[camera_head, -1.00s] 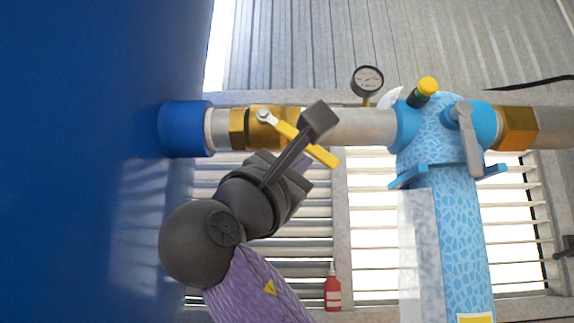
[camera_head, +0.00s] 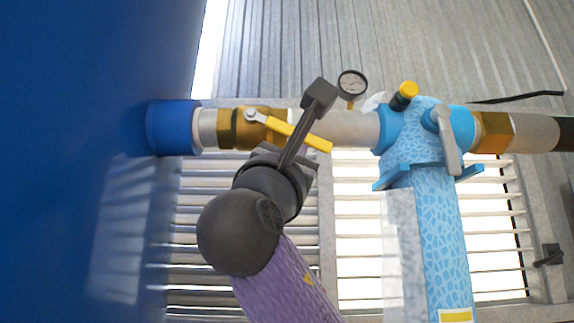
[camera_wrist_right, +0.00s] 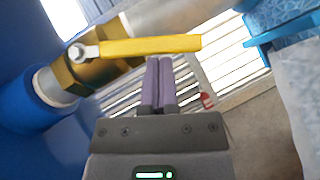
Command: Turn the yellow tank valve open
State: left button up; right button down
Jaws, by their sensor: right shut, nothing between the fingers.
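The yellow valve handle (camera_head: 300,135) is a flat lever on a brass valve body (camera_head: 230,128) in the pipe beside the blue tank. In the head view it slants down to the right from its pivot, at a small angle to the pipe. In the right wrist view the handle (camera_wrist_right: 150,45) crosses above my fingertips. My right gripper (camera_wrist_right: 159,62) is shut and empty, with its two purple fingers together just below the handle's middle. I cannot tell whether they touch it. My left gripper is out of view.
The blue tank (camera_head: 80,160) fills the left side. A light blue fitting (camera_head: 430,130) with a grey lever (camera_head: 445,135) stands to the right on the pipe. A pressure gauge (camera_head: 352,84) rises above the pipe. Louvred windows (camera_head: 370,245) lie behind.

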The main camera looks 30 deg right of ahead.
aim_at(312, 129)
jog(key=n+t, duration=0.1)
jog(key=r+n+t+y, duration=0.1)
jog(key=n, duration=0.1)
jog(key=d+n+t+y, duration=0.1)
jog(key=shift+s+r+t, duration=0.3)
jog(key=shift+s, duration=0.1)
jog(key=shift+s+d+r+p, duration=0.1)
jog(key=shift+d+r+p, duration=0.1)
jog(key=shift+r, duration=0.25)
jog(key=shift+s+d+r+p, duration=0.1)
jog(key=shift+d+r+p, duration=0.1)
jog(key=shift+r, duration=0.35)
